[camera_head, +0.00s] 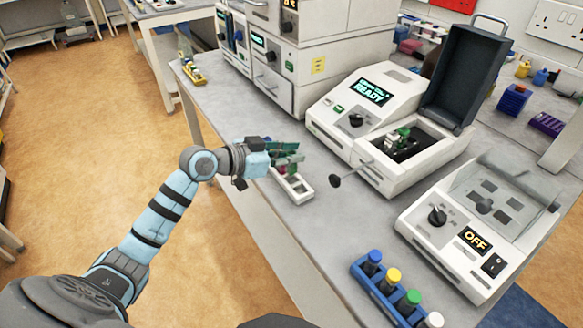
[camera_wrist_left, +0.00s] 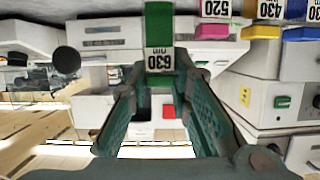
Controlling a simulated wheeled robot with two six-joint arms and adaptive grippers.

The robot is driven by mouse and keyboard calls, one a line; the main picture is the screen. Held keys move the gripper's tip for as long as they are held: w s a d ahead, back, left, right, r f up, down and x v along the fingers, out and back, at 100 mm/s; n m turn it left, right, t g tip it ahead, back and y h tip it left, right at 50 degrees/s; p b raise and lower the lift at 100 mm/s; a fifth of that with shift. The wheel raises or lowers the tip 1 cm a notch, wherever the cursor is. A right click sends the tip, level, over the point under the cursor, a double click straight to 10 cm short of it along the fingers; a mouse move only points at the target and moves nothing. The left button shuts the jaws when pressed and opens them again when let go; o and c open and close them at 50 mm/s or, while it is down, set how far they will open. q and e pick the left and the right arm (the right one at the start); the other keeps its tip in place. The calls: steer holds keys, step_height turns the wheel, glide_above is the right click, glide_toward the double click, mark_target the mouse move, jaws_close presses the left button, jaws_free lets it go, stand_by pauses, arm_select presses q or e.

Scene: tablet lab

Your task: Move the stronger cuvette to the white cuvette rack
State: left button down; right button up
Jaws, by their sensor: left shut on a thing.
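My left gripper (camera_head: 296,158) is above the white cuvette rack (camera_head: 303,194), close to its far end. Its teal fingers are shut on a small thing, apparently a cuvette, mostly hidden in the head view. In the left wrist view the fingers (camera_wrist_left: 158,78) converge just below a green block labelled 630 (camera_wrist_left: 158,25); I cannot tell whether that block is between them or behind. A small red piece (camera_wrist_left: 168,111) shows between the fingers there; in the head view, red shows just under the fingers. My right gripper is not in view.
The READY instrument (camera_head: 375,108) has its dark lid up and a green piece (camera_head: 399,135) in its chamber. Its black-knobbed lever (camera_head: 336,181) sticks out near the rack. The OFF device (camera_head: 445,226) and a blue rack of capped bottles (camera_head: 364,277) are nearer. Bench left of these is clear.

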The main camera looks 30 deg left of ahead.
mark_target(287, 166)
arm_select(q)
step_height(287, 166, down, 4)
steer(key=shift+r, duration=0.2)
steer(key=shift+f+b, duration=0.15)
steer(key=shift+b, duration=0.25)
steer(key=c, duration=1.8)
jaws_free()
steer(key=shift+o, duration=0.2)
